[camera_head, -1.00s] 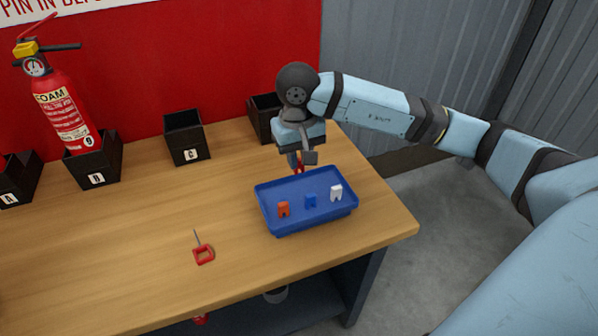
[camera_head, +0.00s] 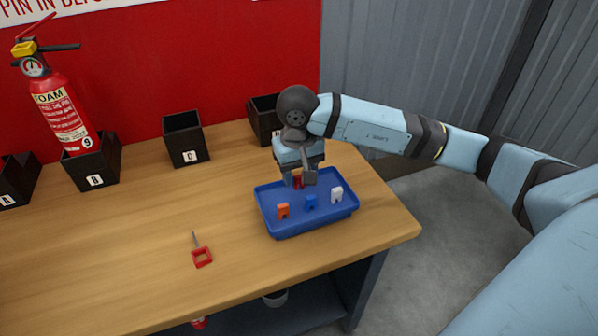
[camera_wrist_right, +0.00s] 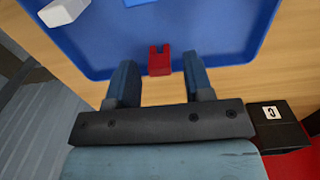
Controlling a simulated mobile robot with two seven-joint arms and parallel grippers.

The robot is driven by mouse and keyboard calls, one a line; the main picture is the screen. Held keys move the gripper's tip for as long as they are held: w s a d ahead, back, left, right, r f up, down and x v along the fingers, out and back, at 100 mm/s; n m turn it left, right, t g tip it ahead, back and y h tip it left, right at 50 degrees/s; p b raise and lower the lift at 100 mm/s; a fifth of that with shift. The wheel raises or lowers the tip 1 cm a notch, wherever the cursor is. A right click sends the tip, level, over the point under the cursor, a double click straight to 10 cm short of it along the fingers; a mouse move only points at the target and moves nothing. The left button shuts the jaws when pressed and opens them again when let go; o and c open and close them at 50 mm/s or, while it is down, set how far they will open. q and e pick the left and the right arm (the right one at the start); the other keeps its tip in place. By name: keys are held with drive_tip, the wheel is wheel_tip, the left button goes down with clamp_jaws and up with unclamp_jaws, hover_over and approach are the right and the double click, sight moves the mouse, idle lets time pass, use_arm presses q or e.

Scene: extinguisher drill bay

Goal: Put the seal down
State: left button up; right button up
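The red seal (camera_wrist_right: 158,61) is at the edge of the blue tray (camera_wrist_right: 233,58) in the right wrist view. In the head view the red seal (camera_head: 298,181) shows partly behind my right gripper (camera_head: 298,178), at the tray's back side. The right gripper's fingers (camera_wrist_right: 160,82) are apart, with a gap on each side of the seal. Orange (camera_head: 283,210), blue (camera_head: 310,202) and white (camera_head: 336,195) seals stand in the blue tray (camera_head: 278,234). My left gripper is not in view.
A red-handled pin (camera_head: 203,257) lies on the wooden table (camera_head: 120,260) left of the tray. Black bin C (camera_head: 186,143) and another black bin (camera_head: 263,116) stand at the back.

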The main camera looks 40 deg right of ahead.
sight(298, 177)
drive_tip(key=shift+r, duration=0.4)
use_arm(q)
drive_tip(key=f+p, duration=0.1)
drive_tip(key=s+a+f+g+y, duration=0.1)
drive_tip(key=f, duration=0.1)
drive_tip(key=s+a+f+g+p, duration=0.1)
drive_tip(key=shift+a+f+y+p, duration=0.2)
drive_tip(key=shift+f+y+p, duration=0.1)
drive_tip(key=shift+p, duration=0.05)
use_arm(e)
wheel_tip(298, 177, up, 11)
drive_tip(key=shift+r, duration=0.2)
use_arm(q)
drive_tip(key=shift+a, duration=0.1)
use_arm(e)
drive_tip(key=shift+a, duration=0.1)
